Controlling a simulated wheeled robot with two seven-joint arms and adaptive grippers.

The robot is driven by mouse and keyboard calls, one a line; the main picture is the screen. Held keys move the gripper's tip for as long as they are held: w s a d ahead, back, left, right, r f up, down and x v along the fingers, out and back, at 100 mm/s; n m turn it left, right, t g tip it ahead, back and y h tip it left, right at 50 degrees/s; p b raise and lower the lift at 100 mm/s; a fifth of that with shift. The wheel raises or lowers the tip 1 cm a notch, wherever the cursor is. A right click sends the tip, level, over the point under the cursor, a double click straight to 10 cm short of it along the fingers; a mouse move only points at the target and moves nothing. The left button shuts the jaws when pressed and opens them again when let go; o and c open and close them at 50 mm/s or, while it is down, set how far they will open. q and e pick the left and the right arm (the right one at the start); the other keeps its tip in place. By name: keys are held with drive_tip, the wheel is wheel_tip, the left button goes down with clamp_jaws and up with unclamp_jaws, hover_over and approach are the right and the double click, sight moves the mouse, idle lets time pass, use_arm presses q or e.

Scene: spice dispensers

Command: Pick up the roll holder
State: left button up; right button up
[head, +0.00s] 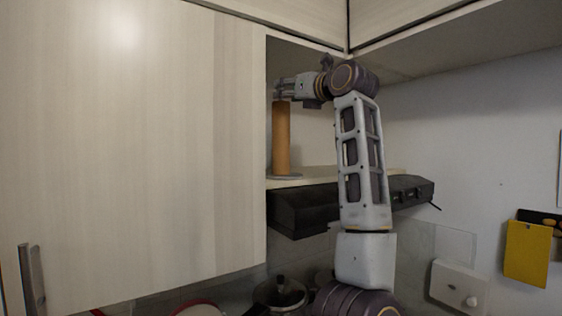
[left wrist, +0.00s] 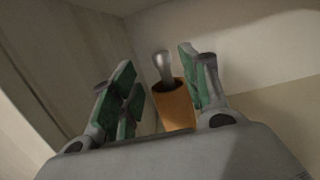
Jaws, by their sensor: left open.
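The roll holder (head: 281,140) stands upright on the cabinet shelf, with an orange-brown roll and a grey base plate (head: 285,177). In the left wrist view, the brown roll (left wrist: 174,106) has a rounded metal post (left wrist: 164,66) sticking out of its top. My left gripper (head: 281,92) is at the top end of the roll holder. It also shows in the left wrist view (left wrist: 157,62), where its green-padded fingers are spread, with the roll and post between them, closer to the right finger. I cannot tell whether any finger touches it. My right gripper is not in view.
A large pale cabinet door (head: 140,150) fills the left of the head view. A black range hood (head: 300,208) is below the shelf. Cabinet walls closely surround the gripper. A pot (head: 280,294) is low down, and a yellow item (head: 527,254) hangs on the right wall.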

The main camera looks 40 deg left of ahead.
sight(283, 89)
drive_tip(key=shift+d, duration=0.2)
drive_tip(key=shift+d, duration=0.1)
use_arm(q)
drive_tip(key=shift+w+a+r+p, duration=0.2)
drive_tip(key=shift+a+p, duration=0.15)
drive_tip(key=shift+a, duration=0.1)
drive_tip(key=shift+w+a+r+p, duration=0.2)
drive_tip(key=shift+a+p, duration=0.15)
drive_tip(key=shift+a, duration=0.15)
drive_tip(key=shift+w+a+r+p, duration=0.2)
drive_tip(key=shift+a+p, duration=0.15)
drive_tip(key=shift+a, duration=0.1)
drive_tip(key=shift+p+x, duration=0.3)
drive_tip(key=shift+x, duration=0.65)
drive_tip(key=shift+w+a+f, duration=0.1)
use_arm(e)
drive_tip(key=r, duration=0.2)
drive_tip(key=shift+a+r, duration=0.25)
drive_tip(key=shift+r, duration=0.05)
use_arm(q)
clamp_jaws()
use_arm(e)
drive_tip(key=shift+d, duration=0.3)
